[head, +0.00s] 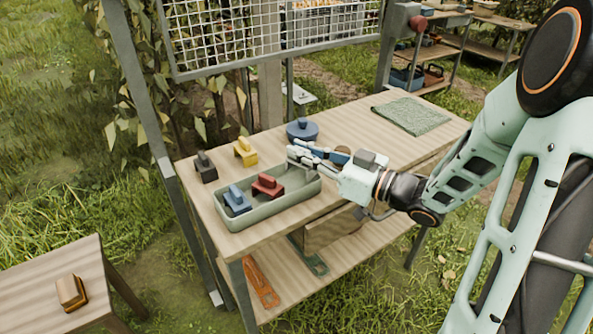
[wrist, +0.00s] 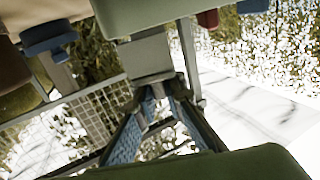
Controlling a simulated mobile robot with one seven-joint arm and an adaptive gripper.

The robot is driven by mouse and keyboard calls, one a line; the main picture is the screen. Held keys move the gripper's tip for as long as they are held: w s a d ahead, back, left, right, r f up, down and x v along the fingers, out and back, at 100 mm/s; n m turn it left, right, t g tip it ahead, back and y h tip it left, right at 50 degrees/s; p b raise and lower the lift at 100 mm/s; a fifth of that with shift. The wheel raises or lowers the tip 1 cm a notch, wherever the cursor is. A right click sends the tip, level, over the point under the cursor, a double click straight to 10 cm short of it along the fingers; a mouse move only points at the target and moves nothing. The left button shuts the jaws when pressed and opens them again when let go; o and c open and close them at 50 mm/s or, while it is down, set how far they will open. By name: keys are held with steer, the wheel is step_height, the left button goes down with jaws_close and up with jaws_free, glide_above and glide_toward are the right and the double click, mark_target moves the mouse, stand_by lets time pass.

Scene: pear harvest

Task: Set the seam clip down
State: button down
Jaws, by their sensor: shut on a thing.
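My gripper (head: 298,154) reaches in from the right over the right end of a grey-green tray (head: 285,205) on the wooden workbench. In the wrist view its two blue-padded fingers (wrist: 152,95) close on a grey block-shaped piece, which I take for the seam clip (wrist: 148,58). In the head view the fingers mostly hide this piece, and I cannot tell whether it touches the tray. A blue clip (head: 237,200) and a red clip (head: 267,186) lie in the tray.
Behind the tray stand a black clip (head: 205,167), a yellow clip (head: 245,152) and a round blue item (head: 302,130). A green cloth (head: 410,115) lies at the bench's back right. A brown clip (head: 71,292) sits on a separate bench at left. A wire mesh (head: 220,35) rises behind.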

steer(key=shift+w+a+f, duration=0.15)
steer(key=shift+a+f, duration=0.2)
steer(key=shift+f, duration=0.1)
steer(key=shift+w+a+f+b, duration=0.15)
steer(key=shift+f+b, duration=0.55)
steer(key=shift+f, duration=1.05)
steer(key=shift+f, duration=0.1)
steer(key=c, duration=2)
jaws_free()
steer(key=shift+r, duration=0.2)
steer(key=p+v, duration=0.1)
steer(key=v, duration=1.1)
steer(key=shift+f, duration=0.15)
